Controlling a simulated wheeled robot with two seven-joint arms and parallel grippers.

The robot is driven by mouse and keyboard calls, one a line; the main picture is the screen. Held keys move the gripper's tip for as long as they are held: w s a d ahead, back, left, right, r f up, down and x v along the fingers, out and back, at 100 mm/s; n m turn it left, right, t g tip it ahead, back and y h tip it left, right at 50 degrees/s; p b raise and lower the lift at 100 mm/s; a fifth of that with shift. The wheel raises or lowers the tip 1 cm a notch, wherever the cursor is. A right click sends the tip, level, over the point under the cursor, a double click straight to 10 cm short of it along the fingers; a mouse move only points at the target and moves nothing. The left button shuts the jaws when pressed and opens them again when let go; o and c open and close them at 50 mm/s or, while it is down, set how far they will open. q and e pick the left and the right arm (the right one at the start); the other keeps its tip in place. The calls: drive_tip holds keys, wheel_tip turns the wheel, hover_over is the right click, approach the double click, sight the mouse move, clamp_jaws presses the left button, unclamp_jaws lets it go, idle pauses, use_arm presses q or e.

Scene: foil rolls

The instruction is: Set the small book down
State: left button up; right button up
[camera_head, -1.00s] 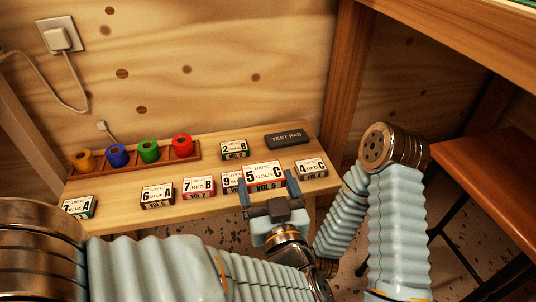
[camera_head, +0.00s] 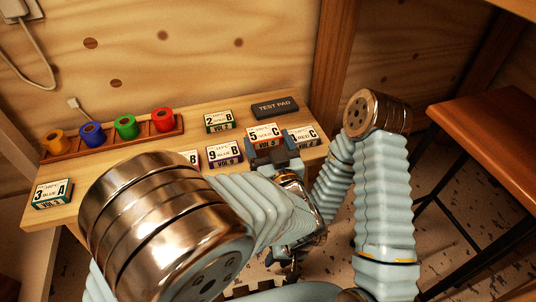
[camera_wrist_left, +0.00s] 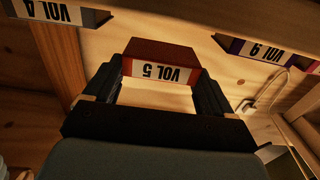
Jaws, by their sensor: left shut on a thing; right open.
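In the left wrist view the red-brown book (camera_wrist_left: 160,55) is upside down in the picture, gripped on both sides by the left gripper (camera_wrist_left: 160,90). Whether its underside touches the shelf I cannot tell. My right gripper (camera_head: 284,262) is low, off the shelf, empty and partly hidden.
A black test pad (camera_head: 275,107) and the VOL 2 book (camera_head: 219,121) lie behind. A rack (camera_head: 160,135) of coloured rolls stands back left. The VOL 3 book (camera_head: 52,193) is front left. My left arm hides the front middle. A brown stool (camera_head: 490,125) stands right.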

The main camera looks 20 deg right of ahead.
sight(268, 154)
use_arm(q)
drive_tip(key=shift+w+f+b, duration=0.15)
drive_tip(key=shift+f+b, duration=0.1)
drive_tip(key=shift+f, duration=0.7)
drive_tip(key=shift+w+f+b, duration=0.1)
drive_tip(key=shift+f+b, duration=0.1)
drive_tip(key=shift+f, duration=0.7)
drive_tip(key=shift+f, duration=0.2)
drive_tip(key=o, duration=0.9)
